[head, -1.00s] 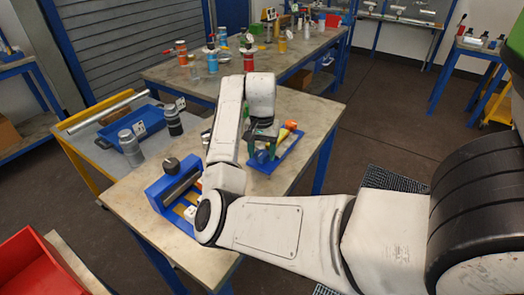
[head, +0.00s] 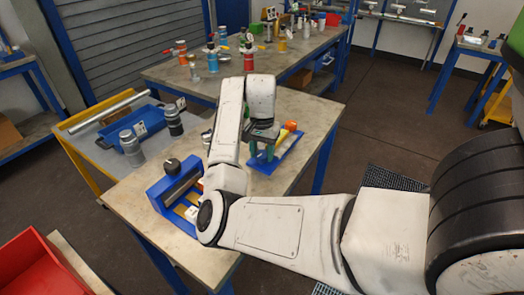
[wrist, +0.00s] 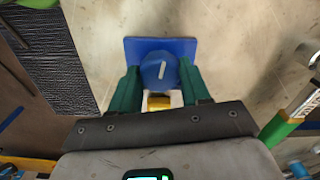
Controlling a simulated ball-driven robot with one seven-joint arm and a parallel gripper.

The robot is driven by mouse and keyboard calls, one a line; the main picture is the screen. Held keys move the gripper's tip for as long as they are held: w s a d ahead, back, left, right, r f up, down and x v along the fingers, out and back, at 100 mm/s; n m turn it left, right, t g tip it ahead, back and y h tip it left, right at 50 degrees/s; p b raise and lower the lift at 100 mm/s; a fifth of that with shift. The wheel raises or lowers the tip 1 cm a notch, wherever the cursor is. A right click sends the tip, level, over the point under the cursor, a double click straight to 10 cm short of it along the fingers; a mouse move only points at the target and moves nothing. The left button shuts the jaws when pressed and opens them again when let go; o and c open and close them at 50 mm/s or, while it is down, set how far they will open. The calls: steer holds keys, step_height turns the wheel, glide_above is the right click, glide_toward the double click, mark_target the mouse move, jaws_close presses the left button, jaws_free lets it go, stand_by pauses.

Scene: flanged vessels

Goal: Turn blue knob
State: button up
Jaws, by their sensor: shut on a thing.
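The blue knob (wrist: 159,70) is round with a white line across its face, slanted in the wrist view. It sits at the front of a blue plate (wrist: 133,47). My gripper (wrist: 160,76) has one green finger on each side of the knob and is shut on it. In the head view my gripper (head: 262,153) points down at the near end of a blue base (head: 288,151) on the wooden table. There the fingers and wrist mostly hide the knob. A yellow part (wrist: 157,103) shows between the fingers, just behind the knob.
A blue frame with a dark cylinder (head: 178,186) stands to the left on the same table (head: 318,120). An orange cap (head: 291,126) is at the far end of the blue base. A grey tray table (head: 103,155) with vessels adjoins on the left.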

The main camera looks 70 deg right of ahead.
mark_target(262, 153)
steer(key=o, duration=1.1)
steer(key=shift+c, duration=0.2)
steer(key=shift+r, duration=0.1)
step_height(262, 153, up, 11)
steer(key=p, duration=0.1)
steer(key=shift+f+p, duration=0.2)
steer(key=shift+p, duration=0.2)
